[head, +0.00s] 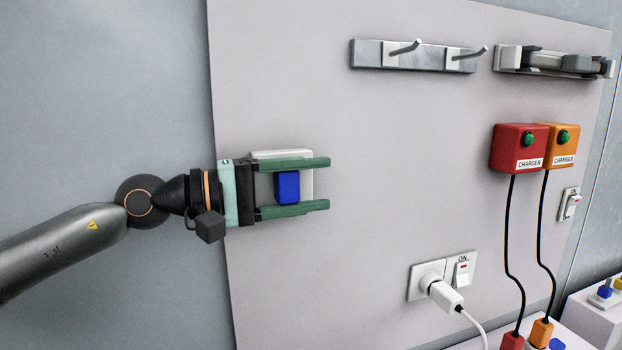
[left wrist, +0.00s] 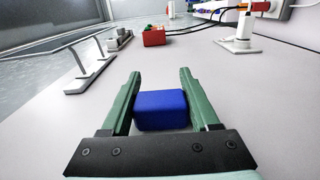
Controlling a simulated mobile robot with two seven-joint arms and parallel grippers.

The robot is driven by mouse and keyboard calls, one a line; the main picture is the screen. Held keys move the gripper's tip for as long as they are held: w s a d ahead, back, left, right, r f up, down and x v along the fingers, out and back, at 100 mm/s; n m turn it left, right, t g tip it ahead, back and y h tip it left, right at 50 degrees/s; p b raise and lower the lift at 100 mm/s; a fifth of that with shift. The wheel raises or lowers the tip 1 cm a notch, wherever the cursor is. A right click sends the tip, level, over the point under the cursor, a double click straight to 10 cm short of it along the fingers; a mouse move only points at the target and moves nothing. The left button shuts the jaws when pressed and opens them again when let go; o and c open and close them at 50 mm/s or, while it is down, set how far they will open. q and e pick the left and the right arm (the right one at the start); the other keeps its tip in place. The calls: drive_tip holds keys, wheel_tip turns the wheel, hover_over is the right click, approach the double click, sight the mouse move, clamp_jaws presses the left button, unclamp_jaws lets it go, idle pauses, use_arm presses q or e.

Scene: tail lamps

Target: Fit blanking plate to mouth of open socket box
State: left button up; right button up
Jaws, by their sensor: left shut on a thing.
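My left gripper (head: 322,184) comes in from the left and is shut on the blue block-shaped grip (head: 288,188) of a white square plate, the blanking plate (head: 302,158). In the left wrist view the blue grip (left wrist: 161,110) lies between the two green fingers of my left gripper (left wrist: 160,73). The plate is at the pale wall panel, partly covered by the fingers. The open socket box is not visible, and I cannot tell whether the plate touches the wall. My right gripper is not in view.
On the panel (head: 370,150) are a hook rail (head: 375,54), red (head: 517,148) and orange (head: 562,146) charger boxes with hanging cables, and a switched socket (head: 427,280) with a white plug (head: 445,295). The panel around the plate is bare.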

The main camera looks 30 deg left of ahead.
use_arm(q)
drive_tip(key=o, duration=1.5)
drive_tip(key=shift+s+a+b, duration=0.1)
drive_tip(key=shift+b, duration=0.35)
drive_tip(key=b+v, duration=0.2)
drive_tip(key=b, duration=0.1)
drive_tip(key=b+v, duration=0.3)
drive_tip(key=b, duration=0.1)
drive_tip(key=shift+s+a+f, duration=0.15)
drive_tip(key=shift+a+f, duration=0.05)
drive_tip(key=shift+f, duration=0.05)
drive_tip(key=b, duration=0.3)
approach(277, 192)
drive_tip(key=shift+r+x, duration=0.2)
drive_tip(key=shift+x, duration=0.85)
